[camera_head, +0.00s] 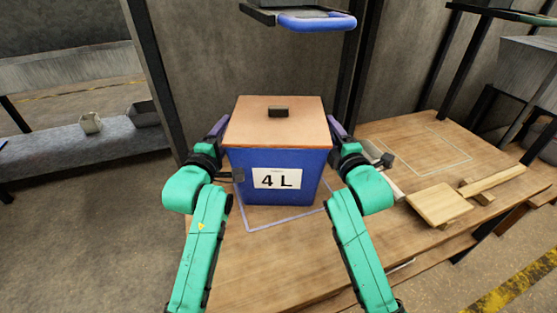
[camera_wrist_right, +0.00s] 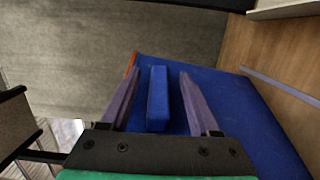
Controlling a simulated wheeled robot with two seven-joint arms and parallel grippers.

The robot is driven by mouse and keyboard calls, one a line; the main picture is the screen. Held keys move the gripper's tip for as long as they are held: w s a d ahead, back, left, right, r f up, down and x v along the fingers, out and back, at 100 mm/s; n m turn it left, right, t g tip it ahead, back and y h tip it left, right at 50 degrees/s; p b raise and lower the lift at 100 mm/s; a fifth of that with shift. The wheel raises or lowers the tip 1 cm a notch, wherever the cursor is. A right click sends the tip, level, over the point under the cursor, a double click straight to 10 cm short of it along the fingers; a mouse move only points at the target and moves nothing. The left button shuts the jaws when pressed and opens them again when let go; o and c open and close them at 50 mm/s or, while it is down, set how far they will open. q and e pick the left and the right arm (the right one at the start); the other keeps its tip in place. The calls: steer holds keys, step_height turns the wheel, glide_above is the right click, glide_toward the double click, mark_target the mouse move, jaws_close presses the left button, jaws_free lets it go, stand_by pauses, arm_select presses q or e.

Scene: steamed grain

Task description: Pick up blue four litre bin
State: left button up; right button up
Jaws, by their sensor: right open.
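The blue bin (camera_head: 316,180) stands upright on the wooden table, with a "4 L" label on its front and a wooden lid (camera_head: 255,125) with a dark knob on top. It also shows in the right wrist view (camera_wrist_right: 228,105). A blue side handle (camera_wrist_right: 157,98) stands out from the bin wall there. My right gripper (camera_wrist_right: 159,70) is open, with its purple fingers on either side of this handle and gaps to both. In the head view, my right gripper (camera_head: 338,128) is at the bin's right side. My left gripper (camera_head: 219,126) is at its left side; its fingertips are mostly hidden.
The wooden table (camera_head: 270,260) has a pale outline around the bin's base and another outline at the back right. A wooden board (camera_head: 438,204) and a wooden piece (camera_head: 492,181) lie to the right. A blue-rimmed shelf (camera_head: 316,22) hangs above, behind the bin.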

arm_select(q)
jaws_close()
arm_select(e)
jaws_close()
arm_select(q)
steer(key=shift+f, duration=0.1)
stand_by(1.0)
